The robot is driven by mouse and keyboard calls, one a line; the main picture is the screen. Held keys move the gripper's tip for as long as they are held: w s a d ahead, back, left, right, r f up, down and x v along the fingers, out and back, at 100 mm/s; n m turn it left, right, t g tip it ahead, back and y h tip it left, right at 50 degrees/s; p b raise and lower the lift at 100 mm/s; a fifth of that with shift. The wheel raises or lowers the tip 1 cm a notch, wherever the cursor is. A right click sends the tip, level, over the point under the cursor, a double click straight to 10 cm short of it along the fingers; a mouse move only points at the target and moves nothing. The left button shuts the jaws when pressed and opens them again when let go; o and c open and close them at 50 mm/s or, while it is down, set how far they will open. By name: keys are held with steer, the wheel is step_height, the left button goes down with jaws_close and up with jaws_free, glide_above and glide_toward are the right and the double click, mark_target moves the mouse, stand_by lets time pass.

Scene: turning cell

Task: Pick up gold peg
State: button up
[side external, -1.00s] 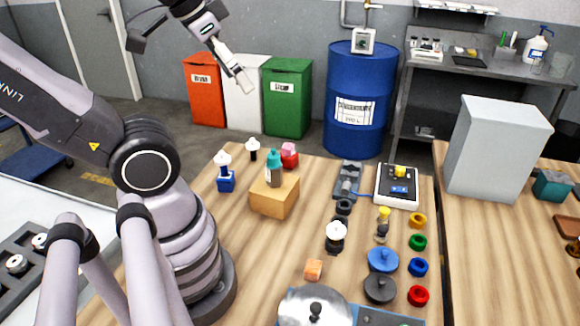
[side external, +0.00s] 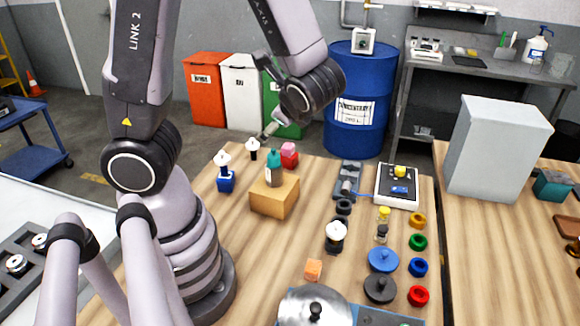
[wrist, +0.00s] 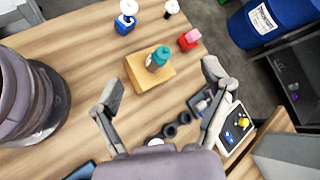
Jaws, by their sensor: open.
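I cannot tell for sure which thing is the gold peg. A small yellow piece (side external: 400,171) sits on a white device, and it also shows in the wrist view (wrist: 243,122). Another small yellow-topped piece (side external: 384,213) stands on the table just in front of that device. My gripper (side external: 260,98) is raised at the far side of the table, left of and above both yellow pieces. In the wrist view its two fingers (wrist: 162,76) are wide apart with nothing held between them.
A wooden block (side external: 274,198) bears a teal bottle (side external: 273,170). A red item (side external: 289,159) and a blue-based item (side external: 226,181) stand nearby. Several coloured rings, including a green one (side external: 418,242), line the right side. A grey box (side external: 497,150) stands on the neighbouring table.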

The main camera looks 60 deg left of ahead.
steer(key=w+d+f+m+t+y, duration=0.2)
steer(key=w+d+f+m+t, duration=0.15)
steer(key=f+m, duration=0.2)
steer(key=m+t+h, duration=0.5)
steer(key=m+t, duration=0.2)
steer(key=m, duration=0.6)
glide_above(334, 234)
steer(key=s+d, duration=0.2)
steer(key=s, duration=0.1)
step_height(334, 234, down, 12)
steer(key=shift+n, duration=0.25)
steer(key=f, duration=0.7)
steer(key=shift+w+a, duration=0.15)
steer(key=shift+w, duration=0.15)
steer(key=x, duration=0.5)
steer(key=shift+s, duration=0.1)
steer(key=shift+c, duration=0.2)
steer(key=c, duration=1.3)
